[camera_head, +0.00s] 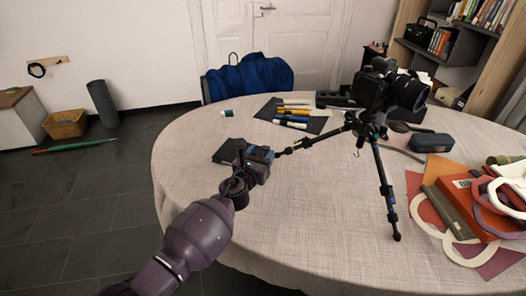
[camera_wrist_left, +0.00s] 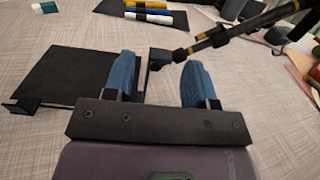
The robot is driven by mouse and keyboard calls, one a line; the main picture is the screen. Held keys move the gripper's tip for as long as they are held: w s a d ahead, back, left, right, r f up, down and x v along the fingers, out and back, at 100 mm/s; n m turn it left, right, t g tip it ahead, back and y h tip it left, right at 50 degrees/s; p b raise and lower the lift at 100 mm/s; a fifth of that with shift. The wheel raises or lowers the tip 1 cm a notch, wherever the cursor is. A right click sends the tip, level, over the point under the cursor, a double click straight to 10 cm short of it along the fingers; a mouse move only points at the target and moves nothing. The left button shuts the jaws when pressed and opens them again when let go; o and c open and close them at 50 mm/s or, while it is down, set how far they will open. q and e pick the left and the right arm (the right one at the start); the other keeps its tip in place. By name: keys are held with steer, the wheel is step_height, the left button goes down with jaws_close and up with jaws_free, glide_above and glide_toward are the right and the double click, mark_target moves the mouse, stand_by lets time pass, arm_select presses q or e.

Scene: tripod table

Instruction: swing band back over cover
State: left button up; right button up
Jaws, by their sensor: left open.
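A black notebook (camera_head: 226,151) lies flat on the table, partly behind my left gripper (camera_head: 264,153). In the left wrist view its dark cover (camera_wrist_left: 78,72) is left of the blue fingers. A thin black strip (camera_wrist_left: 139,88) runs along the cover's right side, partly hidden by the left finger; I cannot tell if it is the band. A small black piece shows between the fingertips, close to a tripod leg's end. My right gripper is not in view.
A tripod with a camera (camera_head: 378,90) stands right of my gripper; one leg (camera_head: 318,138) reaches towards the fingers. Markers (camera_head: 292,118) lie on a dark mat behind. Papers and rings (camera_head: 480,205) crowd the right. The table's front middle (camera_head: 310,220) is clear.

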arm_select(q)
steer(key=p+v, duration=0.2)
steer(key=v, duration=0.7)
steer(key=shift+s, duration=0.1)
